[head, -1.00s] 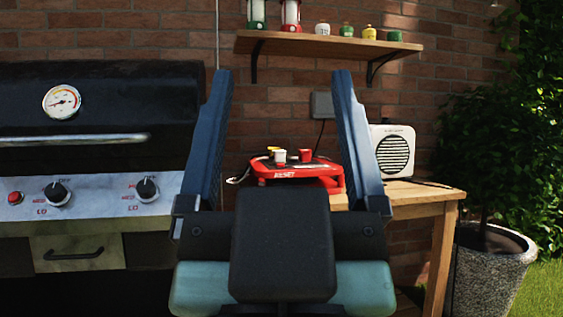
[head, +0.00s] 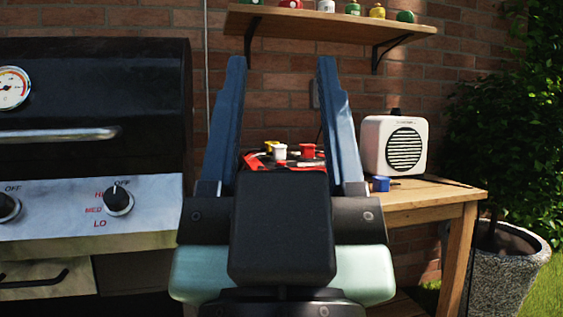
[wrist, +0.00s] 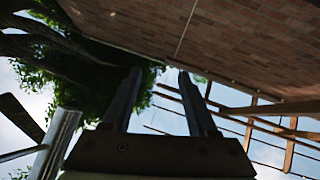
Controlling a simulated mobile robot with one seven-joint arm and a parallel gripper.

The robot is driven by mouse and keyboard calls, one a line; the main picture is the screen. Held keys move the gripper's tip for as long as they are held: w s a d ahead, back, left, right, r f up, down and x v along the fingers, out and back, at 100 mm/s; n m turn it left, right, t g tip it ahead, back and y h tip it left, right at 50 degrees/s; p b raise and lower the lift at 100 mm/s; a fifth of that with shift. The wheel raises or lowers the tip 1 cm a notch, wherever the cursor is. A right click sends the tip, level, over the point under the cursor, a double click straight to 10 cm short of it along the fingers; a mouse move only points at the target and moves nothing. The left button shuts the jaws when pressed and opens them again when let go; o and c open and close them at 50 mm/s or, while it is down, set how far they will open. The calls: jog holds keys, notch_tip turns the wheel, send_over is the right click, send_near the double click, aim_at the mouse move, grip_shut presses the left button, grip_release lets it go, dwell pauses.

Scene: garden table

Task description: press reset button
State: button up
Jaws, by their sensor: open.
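A red device (head: 287,160) with a dark top sits on the wooden table (head: 415,197), straight ahead in the head view. Small white, red and yellow parts stand on its top. My gripper (head: 281,65) is open and empty, its two blue fingers pointing up in front of the device. The gripper body hides the lower front of the device, and no reset label can be read now. In the wrist view the gripper (wrist: 155,75) points up past the brick wall, with no device in sight.
A black grill (head: 95,110) with knobs stands close on the left. A white speaker (head: 394,146) and a small blue block (head: 380,184) are on the table to the right. A wooden shelf (head: 330,26) with small items hangs above. A potted bush (head: 505,260) stands at far right.

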grip_shut()
dwell(1.4)
